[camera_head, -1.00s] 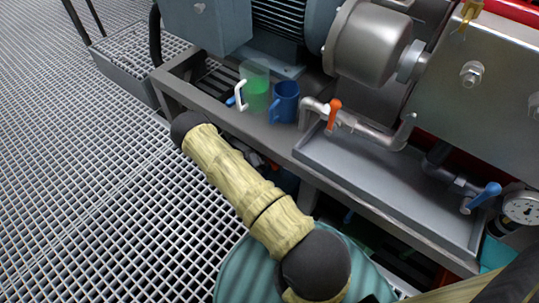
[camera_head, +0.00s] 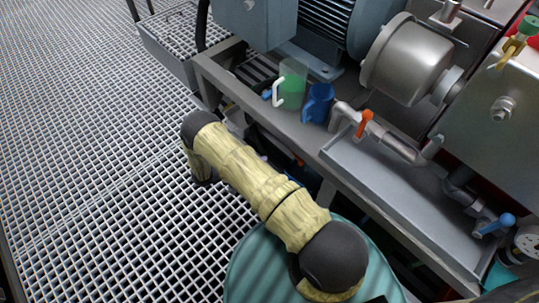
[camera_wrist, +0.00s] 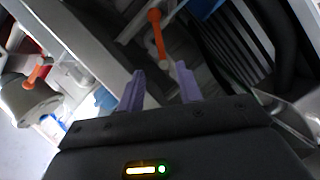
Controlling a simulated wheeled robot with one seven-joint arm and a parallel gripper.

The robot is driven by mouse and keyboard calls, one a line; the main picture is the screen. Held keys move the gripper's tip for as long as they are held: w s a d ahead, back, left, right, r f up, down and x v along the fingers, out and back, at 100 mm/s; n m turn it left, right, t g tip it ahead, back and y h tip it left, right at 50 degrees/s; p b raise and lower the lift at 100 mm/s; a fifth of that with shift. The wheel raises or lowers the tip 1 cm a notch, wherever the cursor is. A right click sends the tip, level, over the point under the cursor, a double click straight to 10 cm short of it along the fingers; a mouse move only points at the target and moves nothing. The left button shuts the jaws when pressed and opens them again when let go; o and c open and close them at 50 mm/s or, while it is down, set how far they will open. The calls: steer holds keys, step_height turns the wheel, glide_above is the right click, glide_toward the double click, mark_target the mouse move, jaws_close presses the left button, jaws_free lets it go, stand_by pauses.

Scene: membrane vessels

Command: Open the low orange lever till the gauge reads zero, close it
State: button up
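In the wrist view, an orange lever (camera_wrist: 157,33) lies just beyond my gripper (camera_wrist: 159,68), roughly in line with the gap between its fingers. The two purple fingers are apart with nothing between them. A second orange lever (camera_wrist: 37,75) shows at the left of that view. In the head view, an orange lever (camera_head: 364,122) sits on the pipe above the grey tray. A small orange streak (camera_head: 297,159) shows below the bench edge, partly hidden. The gauge (camera_head: 528,242) is cut off at the right edge, and I cannot read it. My gripper is hidden in the head view.
A green-filled jug (camera_head: 291,84) and a blue mug (camera_head: 318,102) stand on the bench. A blue lever (camera_head: 496,225) is near the gauge. The bench frame (camera_head: 262,112) and tray (camera_head: 400,190) overhang the low space. Grated floor (camera_head: 90,150) at left is clear.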

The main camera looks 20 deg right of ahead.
steer(key=shift+s+a, duration=0.1)
steer(key=shift+a, duration=0.25)
